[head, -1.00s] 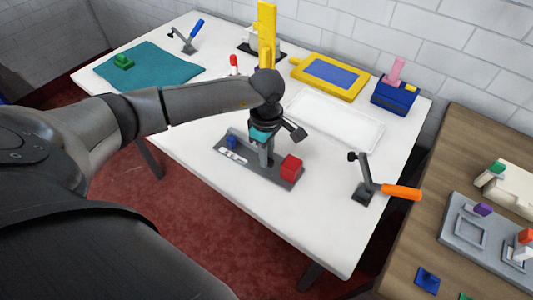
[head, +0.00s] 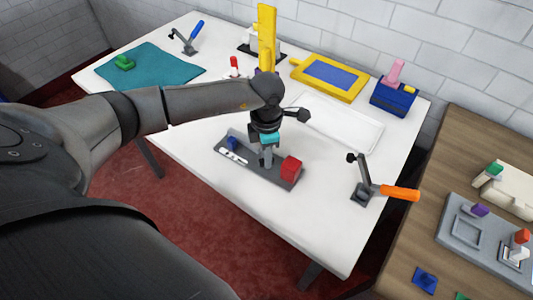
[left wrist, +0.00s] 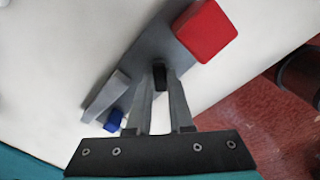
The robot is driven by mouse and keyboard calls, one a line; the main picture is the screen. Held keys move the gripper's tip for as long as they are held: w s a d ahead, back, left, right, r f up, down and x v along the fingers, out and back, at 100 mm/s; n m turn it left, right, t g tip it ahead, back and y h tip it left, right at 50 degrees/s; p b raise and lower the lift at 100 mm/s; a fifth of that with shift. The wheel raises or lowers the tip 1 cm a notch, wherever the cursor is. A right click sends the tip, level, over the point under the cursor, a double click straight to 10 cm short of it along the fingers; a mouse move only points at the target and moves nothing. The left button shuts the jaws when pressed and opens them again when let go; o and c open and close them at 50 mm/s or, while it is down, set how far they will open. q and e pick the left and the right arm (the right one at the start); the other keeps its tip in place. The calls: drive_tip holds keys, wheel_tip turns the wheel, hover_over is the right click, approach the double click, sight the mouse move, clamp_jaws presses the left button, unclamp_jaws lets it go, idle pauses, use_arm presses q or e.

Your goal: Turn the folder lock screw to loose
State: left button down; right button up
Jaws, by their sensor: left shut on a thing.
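The folder is a grey plate (head: 235,170) on the white table, with a red block (head: 291,168) at its right end and a small blue block (head: 232,143) at its left end. My left gripper (head: 266,163) points down over the middle of the plate. In the left wrist view its two fingers (left wrist: 160,80) are shut on a small dark piece, which looks like the lock screw (left wrist: 159,75). The fingers hide most of that piece in the head view. The red block (left wrist: 204,30) is just beyond the fingertips. My right gripper is not in view.
An orange-handled clamp (head: 400,193) stands at the right table edge, and a white tray (head: 340,122) lies behind the plate. A yellow frame (head: 330,76), a navy box (head: 394,96) and a teal cloth (head: 150,65) lie farther back.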

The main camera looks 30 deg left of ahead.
use_arm(q)
drive_tip(key=n+p, duration=0.1)
drive_tip(key=n, duration=0.2)
drive_tip(key=shift+n, duration=0.3)
drive_tip(key=shift+n+p, duration=0.45)
drive_tip(key=shift+n, duration=1.25)
drive_tip(key=c, duration=0.8)
unclamp_jaws()
drive_tip(key=shift+r, duration=0.1)
wheel_tip(320, 180, up, 15)
drive_tip(key=p, duration=0.1)
